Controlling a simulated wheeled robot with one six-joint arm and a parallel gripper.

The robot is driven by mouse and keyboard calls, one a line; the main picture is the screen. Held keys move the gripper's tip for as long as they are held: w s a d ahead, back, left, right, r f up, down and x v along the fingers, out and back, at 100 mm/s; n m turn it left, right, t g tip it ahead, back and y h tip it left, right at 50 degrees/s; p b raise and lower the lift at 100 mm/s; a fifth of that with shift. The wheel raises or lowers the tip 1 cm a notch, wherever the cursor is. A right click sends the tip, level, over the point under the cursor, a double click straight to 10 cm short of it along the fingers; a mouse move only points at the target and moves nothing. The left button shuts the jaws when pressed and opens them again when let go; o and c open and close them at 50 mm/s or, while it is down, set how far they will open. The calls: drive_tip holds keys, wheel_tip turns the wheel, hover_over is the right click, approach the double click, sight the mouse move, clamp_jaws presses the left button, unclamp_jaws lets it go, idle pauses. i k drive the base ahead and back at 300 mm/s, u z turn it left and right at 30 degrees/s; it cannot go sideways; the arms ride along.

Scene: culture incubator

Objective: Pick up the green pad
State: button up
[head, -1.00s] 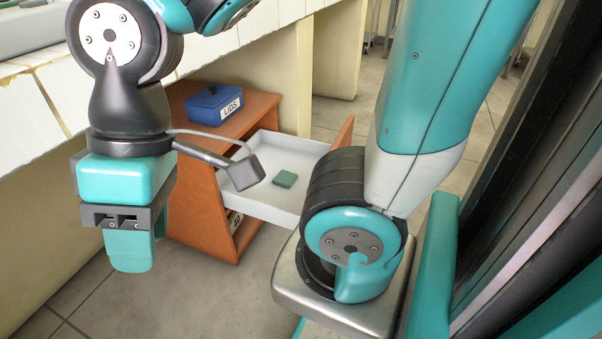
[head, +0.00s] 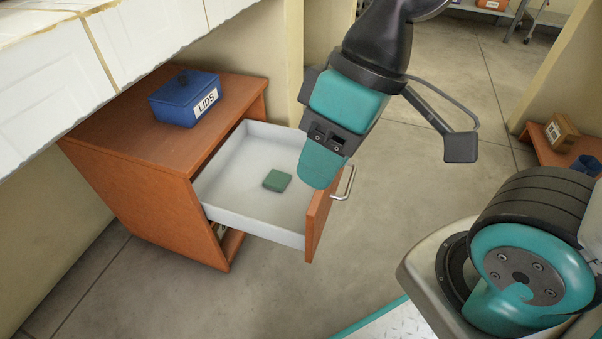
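The green pad (head: 277,180) is a small flat square lying on the floor of the open white drawer (head: 238,218), near its middle. My gripper (head: 318,172) hangs above the drawer's right side, close to its orange front panel in the picture, to the right of the pad. Its teal fingers point down and overlap each other from this angle, so the gap between them is hidden. Nothing shows hanging from them. The pad is apart from the gripper.
The drawer belongs to an orange wooden cabinet (head: 150,185). A blue box labelled LIDS (head: 186,98) stands on top. The drawer's front has a metal handle (head: 345,184). A white-panelled counter (head: 130,45) overhangs at upper left. An orange shelf with a cardboard box (head: 561,132) stands at right.

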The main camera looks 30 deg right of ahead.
sight(277, 179)
drive_tip(key=z, duration=1.7)
drive_tip(key=k, duration=0.35)
drive_tip(key=u, duration=1.9)
drive_tip(key=i, duration=0.5)
